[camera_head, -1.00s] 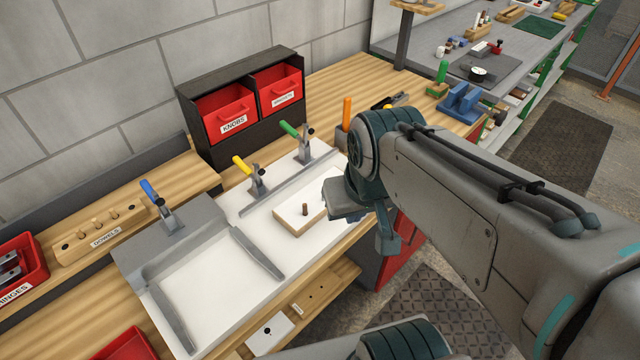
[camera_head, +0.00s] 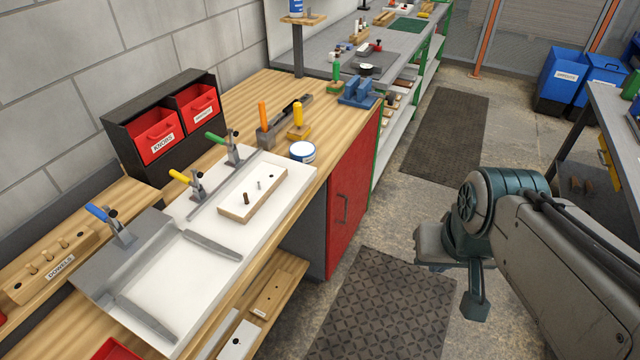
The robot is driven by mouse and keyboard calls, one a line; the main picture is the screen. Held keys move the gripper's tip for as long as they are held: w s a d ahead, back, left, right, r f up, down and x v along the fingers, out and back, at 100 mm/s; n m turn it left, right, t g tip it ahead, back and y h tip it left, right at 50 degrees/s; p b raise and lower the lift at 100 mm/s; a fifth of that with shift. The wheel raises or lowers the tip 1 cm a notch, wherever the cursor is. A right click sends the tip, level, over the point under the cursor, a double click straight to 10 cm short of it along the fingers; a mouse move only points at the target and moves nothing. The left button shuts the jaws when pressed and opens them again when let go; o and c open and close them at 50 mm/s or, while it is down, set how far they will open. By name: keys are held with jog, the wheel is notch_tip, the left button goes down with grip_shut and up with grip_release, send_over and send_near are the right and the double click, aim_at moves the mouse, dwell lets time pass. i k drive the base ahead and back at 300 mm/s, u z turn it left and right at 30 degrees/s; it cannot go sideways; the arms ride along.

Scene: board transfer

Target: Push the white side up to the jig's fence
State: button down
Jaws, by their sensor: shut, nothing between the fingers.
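The white side (camera_head: 268,192) is a flat white-topped board with wooden edges. It lies on the white bed of the jig (camera_head: 204,224), with a brown dowel (camera_head: 247,199) and a smaller peg upright on it. The fence (camera_head: 222,186) is a long grey strip on the bed, to the board's left. A strip of bare white bed shows between fence and board, so they are apart. My gripper (camera_head: 474,304) is shut and empty, out over the floor at the right, well clear of the bench and board.
Green (camera_head: 216,138) and yellow-handled (camera_head: 181,176) clamps stand behind the fence. A blue-handled clamp (camera_head: 100,214) stands at the left. A white round tin (camera_head: 302,151) stands near the bed's far end. Open floor (camera_head: 400,235) lies between bench and arm.

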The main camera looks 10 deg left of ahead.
aim_at(261, 182)
jog(key=z, duration=0.1)
jog(key=k, duration=0.3)
jog(key=z, duration=0.4)
jog(key=i, duration=1.35)
jog(key=u, duration=1.5)
jog(key=i, duration=0.65)
jog(key=u, duration=0.8)
